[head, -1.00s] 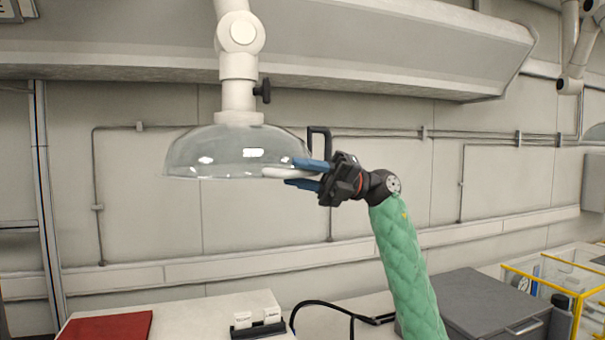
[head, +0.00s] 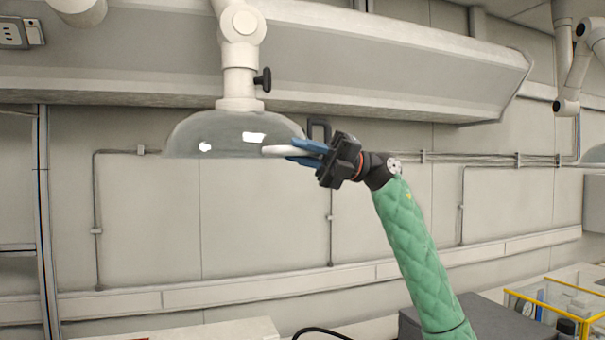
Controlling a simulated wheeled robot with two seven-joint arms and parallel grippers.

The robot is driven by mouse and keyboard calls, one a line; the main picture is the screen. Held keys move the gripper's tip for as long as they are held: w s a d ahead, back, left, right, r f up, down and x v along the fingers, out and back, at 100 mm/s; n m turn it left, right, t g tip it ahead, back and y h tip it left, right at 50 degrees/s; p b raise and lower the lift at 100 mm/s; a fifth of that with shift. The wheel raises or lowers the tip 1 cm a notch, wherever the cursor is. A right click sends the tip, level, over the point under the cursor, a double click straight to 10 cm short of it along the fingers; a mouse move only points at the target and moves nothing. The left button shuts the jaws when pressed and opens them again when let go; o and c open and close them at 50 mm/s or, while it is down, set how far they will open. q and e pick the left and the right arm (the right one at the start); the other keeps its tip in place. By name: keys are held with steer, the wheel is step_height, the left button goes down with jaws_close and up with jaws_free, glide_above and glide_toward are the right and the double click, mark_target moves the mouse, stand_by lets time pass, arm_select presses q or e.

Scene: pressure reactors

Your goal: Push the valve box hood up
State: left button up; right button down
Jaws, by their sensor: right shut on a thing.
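The valve box hood (head: 225,133) is a clear dome hanging from a white jointed arm (head: 238,70) with a black knob. A black loop handle (head: 318,128) stands at its right edge, partly behind my gripper. My right gripper (head: 292,151) reaches in from the right at the hood's lower right rim. Its blue fingers are closed on a white bar-like part (head: 275,151) at the rim. Whether this bar is part of the hood or its handle is hard to tell. My left gripper is not in view.
A pale duct ledge (head: 400,65) runs along the wall behind and above the hood. Thin pipes cross the wall. A grey box (head: 420,322) and a yellow-framed case (head: 545,305) stand at lower right. The space below the hood is clear.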

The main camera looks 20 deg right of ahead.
steer(key=shift+d+r, duration=0.1)
steer(key=shift+r, duration=0.6)
steer(key=c, duration=1.3)
jaws_free()
steer(key=shift+d+f, duration=0.2)
steer(key=shift+f, duration=0.1)
arm_select(q)
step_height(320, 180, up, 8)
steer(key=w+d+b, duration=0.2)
steer(key=b, duration=0.1)
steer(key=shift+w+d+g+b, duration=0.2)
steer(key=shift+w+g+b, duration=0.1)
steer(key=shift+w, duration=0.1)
arm_select(e)
steer(key=shift+v, duration=3.6)
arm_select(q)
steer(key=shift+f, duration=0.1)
